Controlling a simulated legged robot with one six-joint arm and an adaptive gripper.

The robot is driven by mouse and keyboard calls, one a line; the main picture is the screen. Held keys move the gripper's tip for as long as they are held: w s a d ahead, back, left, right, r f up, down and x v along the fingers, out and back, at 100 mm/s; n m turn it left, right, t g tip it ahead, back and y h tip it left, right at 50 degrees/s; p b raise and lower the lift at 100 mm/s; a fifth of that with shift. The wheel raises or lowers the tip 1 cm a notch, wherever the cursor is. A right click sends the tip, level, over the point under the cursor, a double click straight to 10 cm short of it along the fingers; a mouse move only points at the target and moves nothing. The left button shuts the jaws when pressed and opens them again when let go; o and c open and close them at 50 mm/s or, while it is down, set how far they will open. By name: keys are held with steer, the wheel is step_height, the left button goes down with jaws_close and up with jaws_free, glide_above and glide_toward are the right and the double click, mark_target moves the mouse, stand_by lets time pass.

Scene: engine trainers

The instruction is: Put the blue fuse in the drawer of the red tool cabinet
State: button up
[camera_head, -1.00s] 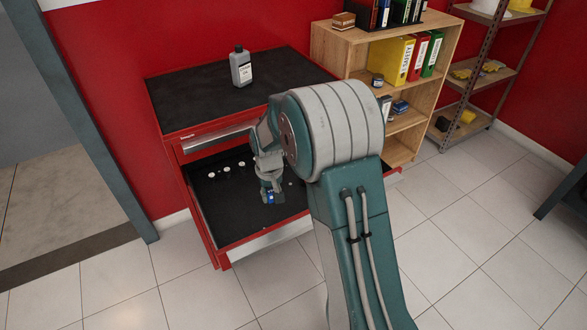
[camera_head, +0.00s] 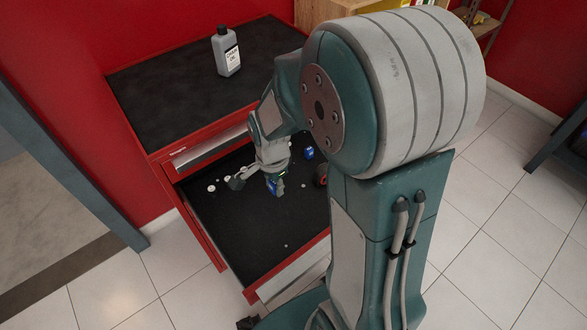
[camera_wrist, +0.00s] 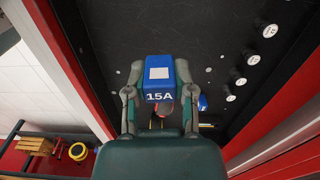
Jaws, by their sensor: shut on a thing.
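The blue fuse, marked 15A, is held between both fingers of my gripper in the wrist view (camera_wrist: 159,72). In the head view the fuse (camera_head: 275,187) shows as a small blue piece below my gripper (camera_head: 272,172). My gripper is shut on it, over the open drawer (camera_head: 268,240) of the red tool cabinet (camera_head: 150,105). The drawer's black floor lies beneath the fuse in the wrist view; I cannot tell the exact gap. My arm hides the drawer's right part in the head view.
Several small white round pieces (camera_wrist: 269,31) lie in the drawer. Another blue item (camera_head: 309,153) and a dark red item (camera_head: 320,176) lie towards its right side. A grey bottle (camera_head: 226,52) stands on the cabinet top. The drawer's front floor is mostly clear.

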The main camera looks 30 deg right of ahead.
steer(key=shift+a, duration=0.9)
glide_above(228, 207)
steer(key=shift+m, duration=0.3)
steer(key=f, duration=0.8)
steer(key=shift+s+d+f, duration=0.25)
steer(key=shift+s+f, duration=0.05)
steer(key=shift+s, duration=0.1)
steer(key=shift+w+a+f, duration=0.25)
steer(key=shift+w+f, duration=0.15)
steer(key=shift+f, duration=0.35)
step_height(228, 207, down, 3)
steer(key=shift+r, duration=0.2)
steer(key=shift+a+f, duration=0.1)
steer(key=shift+f, duration=0.1)
steer(key=o, duration=0.9)
steer(key=shift+c, duration=0.2)
